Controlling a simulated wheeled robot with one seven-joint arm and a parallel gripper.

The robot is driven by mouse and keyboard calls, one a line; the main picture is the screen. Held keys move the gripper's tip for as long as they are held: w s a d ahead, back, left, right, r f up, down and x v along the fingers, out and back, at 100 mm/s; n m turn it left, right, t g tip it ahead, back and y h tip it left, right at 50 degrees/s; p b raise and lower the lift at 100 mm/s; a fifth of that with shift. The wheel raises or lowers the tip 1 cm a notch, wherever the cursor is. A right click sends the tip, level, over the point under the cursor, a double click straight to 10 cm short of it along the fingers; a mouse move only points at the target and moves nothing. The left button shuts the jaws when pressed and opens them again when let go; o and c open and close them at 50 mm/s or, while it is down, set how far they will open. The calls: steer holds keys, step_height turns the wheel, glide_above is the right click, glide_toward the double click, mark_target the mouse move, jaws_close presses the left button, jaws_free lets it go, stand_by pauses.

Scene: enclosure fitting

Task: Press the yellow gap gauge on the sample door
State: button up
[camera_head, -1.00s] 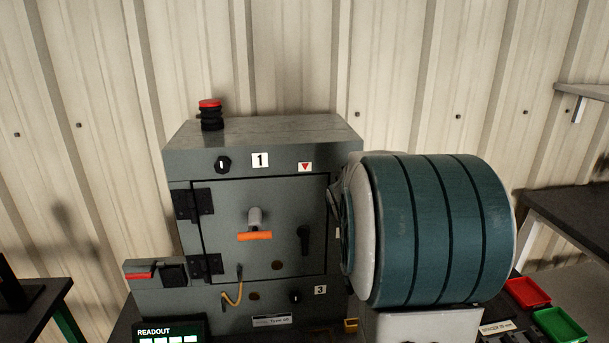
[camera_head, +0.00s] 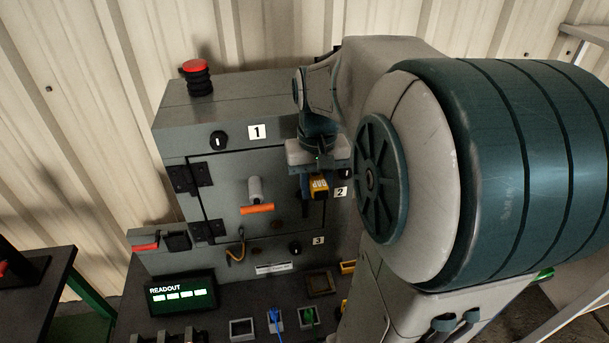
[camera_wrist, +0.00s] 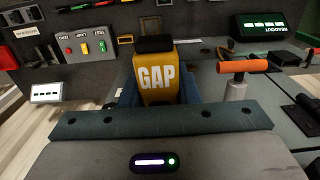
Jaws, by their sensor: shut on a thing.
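The sample door (camera_head: 225,178) is the grey front panel of the cabinet, shut, with black hinges at its left and an orange T-handle (camera_head: 257,209). My gripper (camera_head: 319,178) is at the door's right edge, shut on the yellow gap gauge (camera_head: 319,188). In the wrist view the gauge (camera_wrist: 157,82) reads "GAP" and has a dark end; it sits between my blue fingers. The orange handle (camera_wrist: 242,66) shows to its right there. My gripper hides the door's upper right part. I cannot tell whether the gauge touches the door.
A red-topped button (camera_head: 197,75) stands on the cabinet. A lit readout (camera_head: 181,294) sits on the dark bench at left front. Small trays, one with a blue item (camera_head: 275,318), lie on the bench. My arm covers the right side.

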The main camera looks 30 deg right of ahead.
steer(key=shift+w+d+p, duration=0.15)
steer(key=shift+w+d, duration=0.1)
steer(key=shift+w, duration=0.65)
steer(key=shift+w+d+p, duration=0.2)
steer(key=shift+w+d, duration=0.1)
steer(key=shift+w, duration=0.65)
steer(key=shift+w+d+p, duration=0.15)
steer(key=shift+w+d, duration=0.1)
steer(key=shift+w, duration=0.65)
steer(key=shift+r, duration=0.25)
steer(key=shift+w, duration=0.15)
steer(key=shift+s+a+b, duration=0.15)
steer(key=shift+s+a, duration=0.15)
steer(key=shift+s, duration=0.8)
steer(key=shift+s+a+b, duration=0.1)
steer(key=shift+s+a, duration=0.25)
steer(key=shift+s, duration=0.8)
steer(key=shift+s+a+b, duration=0.15)
steer(key=shift+s+a, duration=0.15)
steer(key=shift+s, duration=0.8)
steer(key=shift+s, duration=0.1)
